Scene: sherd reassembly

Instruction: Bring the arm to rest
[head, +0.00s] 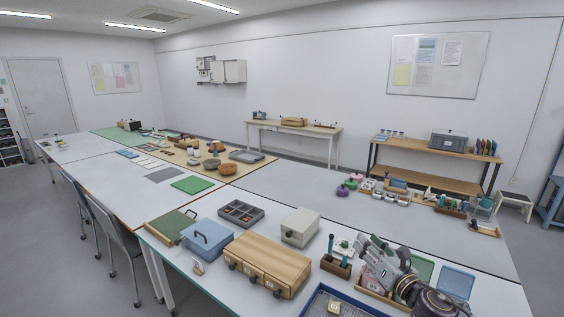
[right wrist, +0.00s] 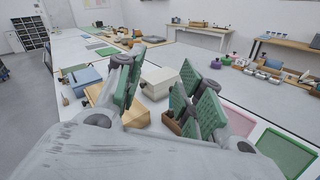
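My right gripper (head: 368,255) is over the front right of the near table, with its arm coming in from the lower right. In the right wrist view my right gripper (right wrist: 160,75) has its two green-padded fingers apart, with nothing between them. Beyond the gap a pale grey box (right wrist: 164,80) stands on the table. My left gripper does not show in either view.
A wooden case (head: 266,262), a blue box (head: 207,237), a dark divided tray (head: 240,213) and a pale grey box (head: 300,227) stand left of the gripper. A blue tray (head: 312,301) lies at the front edge. The grey tabletop (head: 290,185) behind is mostly clear.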

